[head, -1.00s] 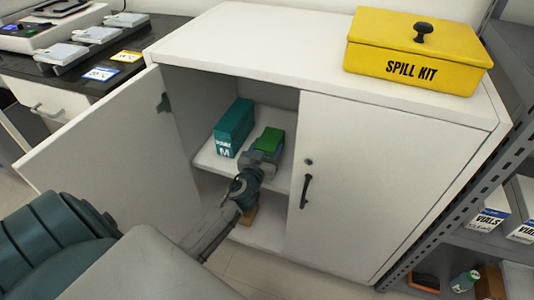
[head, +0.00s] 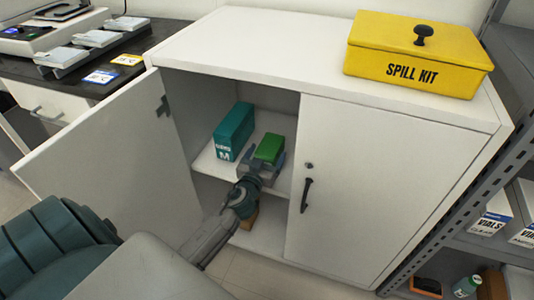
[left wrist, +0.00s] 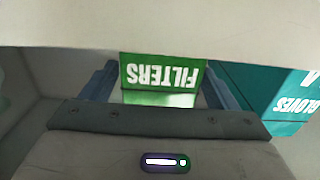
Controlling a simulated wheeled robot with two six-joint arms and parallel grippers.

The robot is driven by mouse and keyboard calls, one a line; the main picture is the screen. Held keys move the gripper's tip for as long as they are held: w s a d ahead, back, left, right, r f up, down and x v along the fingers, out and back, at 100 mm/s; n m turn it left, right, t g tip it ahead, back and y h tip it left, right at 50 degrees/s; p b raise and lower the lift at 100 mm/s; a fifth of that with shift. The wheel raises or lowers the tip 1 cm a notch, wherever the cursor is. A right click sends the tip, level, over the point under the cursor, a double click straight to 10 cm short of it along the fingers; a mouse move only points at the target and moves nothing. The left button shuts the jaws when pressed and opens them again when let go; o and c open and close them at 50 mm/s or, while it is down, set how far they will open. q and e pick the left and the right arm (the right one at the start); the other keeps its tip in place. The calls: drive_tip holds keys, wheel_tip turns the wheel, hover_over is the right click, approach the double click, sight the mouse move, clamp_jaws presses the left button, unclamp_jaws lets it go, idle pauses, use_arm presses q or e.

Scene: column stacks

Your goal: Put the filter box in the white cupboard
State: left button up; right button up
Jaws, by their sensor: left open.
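The green filter box (head: 269,148) is on the upper shelf inside the white cupboard (head: 390,180), whose left door (head: 110,165) stands open. In the left wrist view the filter box (left wrist: 163,78) shows its "FILTERS" label upside down, between the two fingers. My left gripper (head: 262,162) is open at the shelf, its fingers on either side of the box's near end with gaps beside it. A teal gloves box (head: 234,131) stands to the left of the filter box. My right gripper is not in view.
A yellow spill kit (head: 415,60) sits on the cupboard top. The right door with its black handle (head: 306,194) is shut. A brown item (head: 250,216) is partly hidden on the lower level. A grey shelf rack (head: 455,180) stands at the right.

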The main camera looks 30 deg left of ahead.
use_arm(q)
drive_tip(key=b+v, duration=0.1)
drive_tip(key=v, duration=1)
drive_tip(key=shift+b, duration=0.35)
drive_tip(key=shift+s, duration=0.2)
